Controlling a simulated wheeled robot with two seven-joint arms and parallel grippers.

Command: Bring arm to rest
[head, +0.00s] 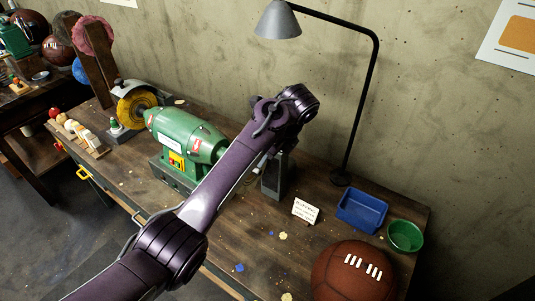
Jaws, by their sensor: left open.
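My left arm, dark purple, comes in from the lower left and reaches up over the workbench (335,245) to a bent joint above the green machine (188,140). My left gripper (268,165) is open, beyond the arm link and just right of the green machine, and the link hides much of it. I cannot tell whether it touches anything, but no held object shows. My right gripper is not in view.
A brown leather ball (352,273), blue tray (361,211), green bowl (404,236) and small sign (305,211) are on the bench's right side. A black lamp (372,90) stands behind them. The yellow wheel (136,106) and wooden rack (80,137) are left.

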